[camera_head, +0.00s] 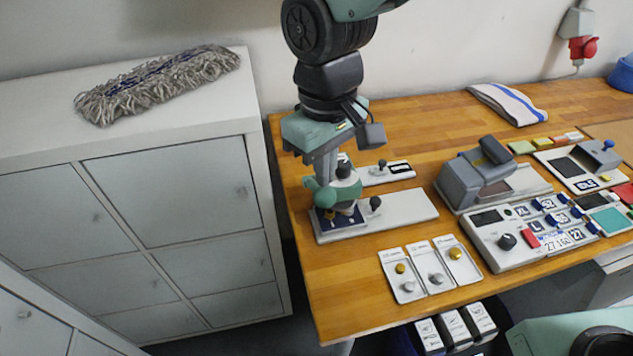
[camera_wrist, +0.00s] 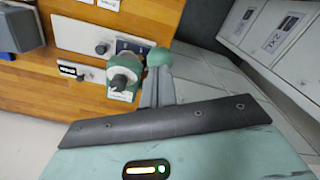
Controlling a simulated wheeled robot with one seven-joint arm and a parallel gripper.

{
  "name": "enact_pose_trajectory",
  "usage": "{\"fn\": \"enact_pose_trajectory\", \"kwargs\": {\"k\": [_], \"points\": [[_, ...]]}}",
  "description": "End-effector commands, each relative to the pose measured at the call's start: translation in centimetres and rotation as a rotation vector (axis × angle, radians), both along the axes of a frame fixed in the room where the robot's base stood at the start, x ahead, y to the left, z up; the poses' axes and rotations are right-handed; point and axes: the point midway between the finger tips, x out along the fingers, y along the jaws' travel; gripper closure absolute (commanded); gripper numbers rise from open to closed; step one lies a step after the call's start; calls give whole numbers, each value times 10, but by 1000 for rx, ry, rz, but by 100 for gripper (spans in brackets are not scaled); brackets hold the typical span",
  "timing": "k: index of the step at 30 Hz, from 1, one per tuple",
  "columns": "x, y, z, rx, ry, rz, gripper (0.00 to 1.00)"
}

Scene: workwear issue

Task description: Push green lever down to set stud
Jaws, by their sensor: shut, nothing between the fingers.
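The green stud press (camera_head: 338,197) stands on a pale base plate (camera_head: 405,208) near the left end of the wooden bench. It has a dark cylindrical top. The wrist view shows the press from above (camera_wrist: 122,76), with the green ball of its lever (camera_wrist: 158,56) beside it. My gripper (camera_head: 322,178) is shut and empty, pointing down at the lever side of the press. In the wrist view my gripper's fingertips (camera_wrist: 157,76) are right at the green ball and seem to meet it; contact is not certain. My fingers partly hide the lever in the head view.
A small plate with a black knob (camera_head: 383,165) lies behind the press. Three white cards with buttons (camera_head: 437,276) lie in front. A grey clamp device (camera_head: 478,176) and a control panel (camera_head: 520,238) stand to the right. A white cabinet (camera_head: 170,190) carries a mop head (camera_head: 160,82).

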Motion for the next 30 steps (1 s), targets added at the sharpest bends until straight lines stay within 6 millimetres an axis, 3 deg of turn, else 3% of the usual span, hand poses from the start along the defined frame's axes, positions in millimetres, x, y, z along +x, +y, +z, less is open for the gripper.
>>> {"fn": "enact_pose_trajectory", "kwargs": {"k": [30], "points": [[-6, -1, -24, 0, 0, 1, 100]]}}
